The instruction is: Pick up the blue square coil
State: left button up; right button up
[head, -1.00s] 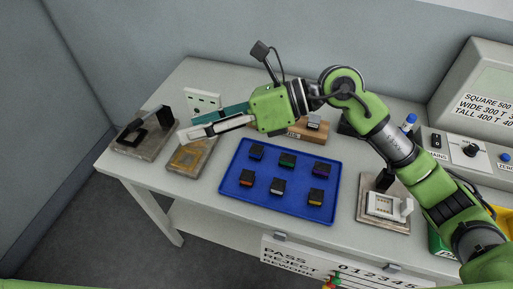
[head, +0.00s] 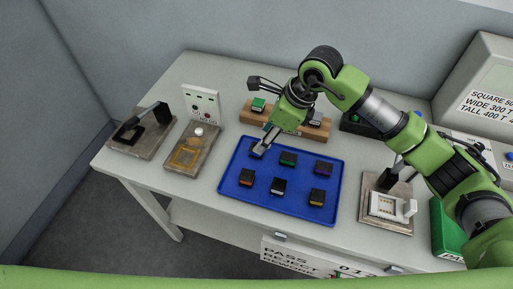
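The blue square coil (head: 256,154) is a small dark block in the back left place of the blue tray (head: 232,203). The fingers of my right gripper (head: 263,146) point down at it and partly hide it. I cannot tell whether the fingers touch it or how far apart they are. The coil appears to be still at tray level. My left gripper is not in view.
Several other dark coils with coloured marks share the tray, including a green one (head: 288,159) and a purple one (head: 323,168). A wooden block (head: 257,116) stands behind. Fixtures stand left (head: 187,155) and right (head: 388,207) of the tray.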

jog(key=shift+a+f+p, duration=0.25)
jog(key=shift+f+p, duration=0.2)
jog(key=shift+f, duration=0.15)
jog(key=p+x, duration=0.1)
jog(key=x, duration=0.2)
jog(key=shift+f, duration=0.25)
jog(key=shift+w+a+f, duration=0.1)
jog(key=shift+f, duration=0.25)
jog(key=c, duration=1.2)
